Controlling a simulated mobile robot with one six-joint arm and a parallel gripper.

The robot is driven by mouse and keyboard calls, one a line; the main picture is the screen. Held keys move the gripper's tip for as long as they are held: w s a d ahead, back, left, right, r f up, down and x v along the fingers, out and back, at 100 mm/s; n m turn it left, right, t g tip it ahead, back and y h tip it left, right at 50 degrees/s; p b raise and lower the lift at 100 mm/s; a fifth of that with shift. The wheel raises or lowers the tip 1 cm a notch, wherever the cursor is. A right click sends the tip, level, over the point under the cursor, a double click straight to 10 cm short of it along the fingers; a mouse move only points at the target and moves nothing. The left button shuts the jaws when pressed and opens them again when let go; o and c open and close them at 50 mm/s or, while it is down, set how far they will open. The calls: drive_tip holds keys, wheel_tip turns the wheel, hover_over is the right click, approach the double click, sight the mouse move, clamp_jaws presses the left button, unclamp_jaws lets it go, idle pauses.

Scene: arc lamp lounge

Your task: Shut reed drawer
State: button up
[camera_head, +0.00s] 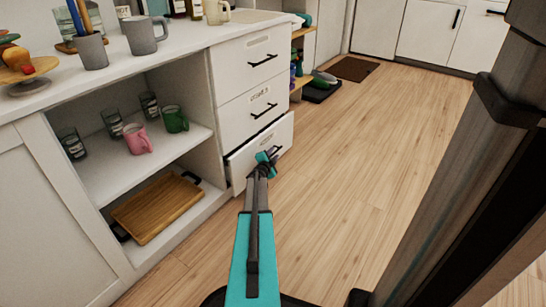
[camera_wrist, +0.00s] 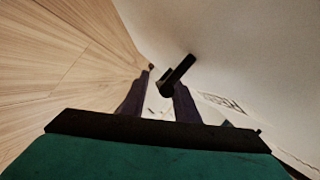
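The white cabinet has a stack of three drawers, and the bottom drawer (camera_head: 282,134) stands slightly out, with a dark gap along its top left edge. Its label is too small or hidden to read as "reed". My gripper (camera_head: 266,158) is at the front of this drawer, by its dark bar handle (camera_head: 277,151). In the wrist view, the two dark fingers of my gripper (camera_wrist: 164,82) are apart, and the dark handle (camera_wrist: 180,68) is at the fingertips, close to the right finger. I cannot tell whether they touch. The white drawer front (camera_wrist: 225,50) fills the right side.
The upper drawers (camera_head: 250,62) look shut. Open shelves to the left hold a pink mug (camera_head: 137,139), a green mug (camera_head: 174,119), glasses and a wooden tray (camera_head: 157,207). Mugs stand on the countertop (camera_head: 190,35). The wooden floor (camera_head: 360,160) to the right is clear.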

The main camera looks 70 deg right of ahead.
drive_tip(key=shift+d, duration=0.2)
drive_tip(key=shift+c, duration=0.4)
drive_tip(key=shift+w+a, duration=0.1)
clamp_jaws()
